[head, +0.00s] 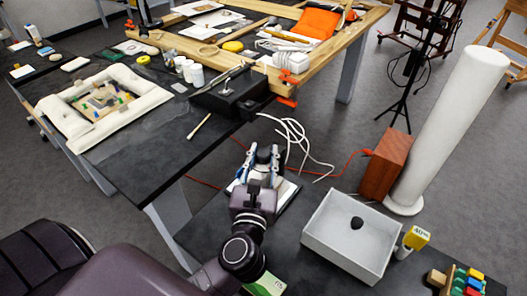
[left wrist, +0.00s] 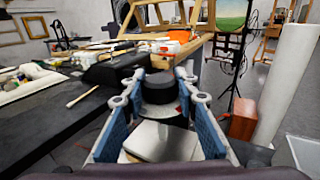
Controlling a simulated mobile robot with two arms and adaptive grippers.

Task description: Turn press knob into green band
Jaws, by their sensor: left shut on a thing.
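The black round press knob (left wrist: 158,88) stands between the blue-padded fingers of my left gripper (left wrist: 160,78) in the left wrist view. A flat silver plate (left wrist: 160,140) lies below it, nearer the camera. In the head view, my left gripper (head: 263,163) is shut on the dark knob, over a pale base (head: 287,193) on the near dark table. The fingers and wrist hide most of the press there. I cannot make out the green band or a pointer on the knob. My right gripper is not in view.
A white open box (head: 322,252) with a dark lump stands right of my left gripper. A wooden box (head: 386,165) and a tall white column (head: 450,130) are beyond it. White cables (head: 290,135) curl behind the gripper. A cluttered dark table (head: 150,150) is at left.

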